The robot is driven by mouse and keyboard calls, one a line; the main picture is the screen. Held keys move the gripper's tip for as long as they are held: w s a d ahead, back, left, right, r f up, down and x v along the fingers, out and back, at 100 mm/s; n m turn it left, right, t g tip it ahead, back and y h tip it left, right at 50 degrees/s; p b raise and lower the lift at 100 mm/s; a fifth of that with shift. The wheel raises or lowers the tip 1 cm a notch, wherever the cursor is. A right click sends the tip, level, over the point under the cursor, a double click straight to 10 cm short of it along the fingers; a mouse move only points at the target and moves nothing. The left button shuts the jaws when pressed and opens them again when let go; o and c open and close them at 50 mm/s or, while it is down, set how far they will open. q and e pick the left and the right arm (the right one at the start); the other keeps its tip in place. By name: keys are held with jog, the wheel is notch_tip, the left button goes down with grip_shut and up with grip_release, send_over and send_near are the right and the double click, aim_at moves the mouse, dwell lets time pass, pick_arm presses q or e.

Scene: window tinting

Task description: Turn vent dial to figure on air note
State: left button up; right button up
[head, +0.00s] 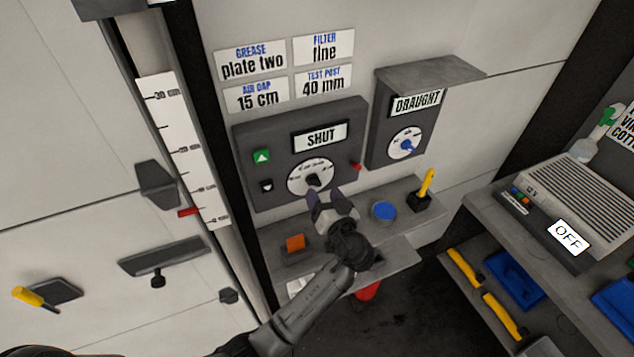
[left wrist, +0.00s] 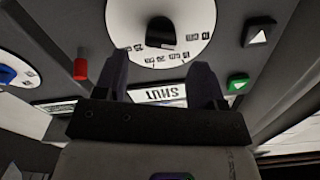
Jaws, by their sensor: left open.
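The vent dial (head: 298,181) is a white disc with dark markings on a dark grey panel, below a display reading "SHUT" (head: 320,137). Its black knob (head: 313,180) also shows in the left wrist view (left wrist: 160,32). My left gripper (head: 326,194) is open and empty, with its fingertips just below the knob in the head view. In the left wrist view the fingers appear apart from the knob, not around it. The air note (head: 262,95) reads "AIR GAP 15 cm", on the wall above the panel. My right gripper is not in view.
A green up button (head: 262,156), a dark down button (head: 266,186) and a red lever (head: 356,166) flank the dial. A "DRAUGHT" box (head: 410,125) with a blue knob is to the right. A shelf (head: 400,216) below holds a blue disc (head: 384,211) and a yellow-handled tool (head: 427,183).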

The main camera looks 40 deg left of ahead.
aim_at(317, 184)
pick_arm(q)
jog(key=shift+x, duration=2.3)
jog(key=shift+c, duration=0.4)
jog(key=c, duration=0.8)
jog(key=shift+c, duration=0.2)
